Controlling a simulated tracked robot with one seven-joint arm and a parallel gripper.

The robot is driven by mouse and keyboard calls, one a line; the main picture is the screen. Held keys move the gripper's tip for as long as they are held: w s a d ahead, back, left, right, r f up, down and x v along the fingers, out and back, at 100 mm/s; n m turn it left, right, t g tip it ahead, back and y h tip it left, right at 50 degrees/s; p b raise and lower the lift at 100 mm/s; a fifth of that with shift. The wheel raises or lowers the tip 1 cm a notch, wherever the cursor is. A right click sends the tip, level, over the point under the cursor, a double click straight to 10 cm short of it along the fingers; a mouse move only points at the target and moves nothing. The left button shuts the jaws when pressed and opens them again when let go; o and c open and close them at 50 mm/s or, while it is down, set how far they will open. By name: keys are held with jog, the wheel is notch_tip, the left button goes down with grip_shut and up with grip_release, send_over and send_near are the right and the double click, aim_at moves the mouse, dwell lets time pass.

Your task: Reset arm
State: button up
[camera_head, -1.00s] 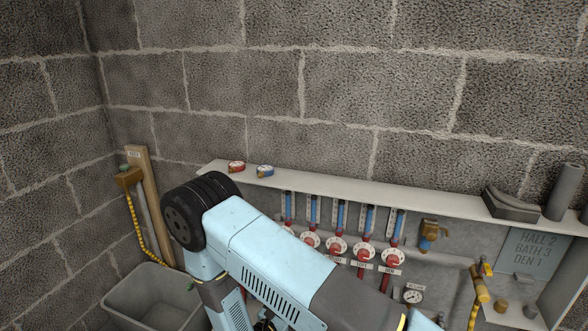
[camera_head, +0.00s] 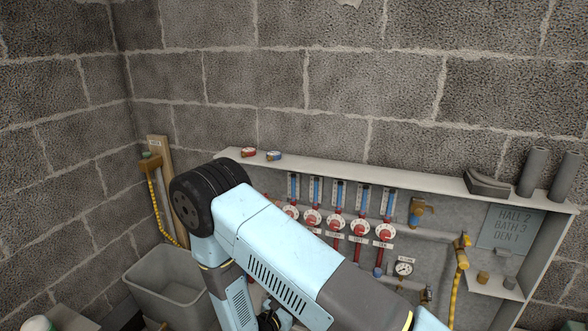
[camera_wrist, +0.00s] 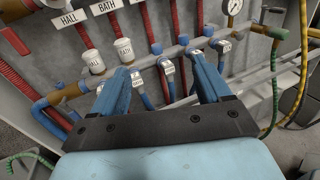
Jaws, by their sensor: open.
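My arm, light blue with dark joints, crosses the lower middle of the head view in front of the manifold cabinet (camera_head: 560,245). My gripper (camera_wrist: 165,75) shows in the wrist view, with two blue fingers apart and nothing held between them. The fingers point toward the lower manifold pipe (camera_wrist: 140,66) with its blue hoses and white caps (camera_wrist: 124,50). I cannot tell whether the fingertips touch the pipe. In the head view the gripper itself is out of sight.
Red valves (camera_head: 336,222) and flow meters line the cabinet. A red roll (camera_head: 249,152) and a blue roll (camera_head: 274,155) lie on its top shelf, with dark pipes (camera_head: 534,172) at right. A grey bin (camera_head: 170,285) stands at left. A gauge (camera_head: 403,268) sits low right.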

jog(key=s+d+r+m+g, duration=0.1)
jog(key=d+r+m+g, duration=0.6)
jog(key=r, duration=0.6)
jog(key=s+d+r+m+g, duration=0.2)
jog(key=d+r+m+g, duration=0.5)
jog(key=d+r, duration=0.4)
jog(key=s+d+r+m+t+y, duration=0.2)
jog(key=s+r+m+t+y, duration=0.1)
jog(key=s+r+m+y, duration=0.2)
jog(key=s+d+r+m+t+y, duration=0.2)
jog(key=s+r+m+y, duration=0.4)
jog(key=s+r, duration=0.7)
jog(key=shift+d+r+m+t, duration=0.45)
jog(key=shift+r+m, duration=0.95)
jog(key=shift+r, duration=0.5)
jog(key=shift+c, duration=0.2)
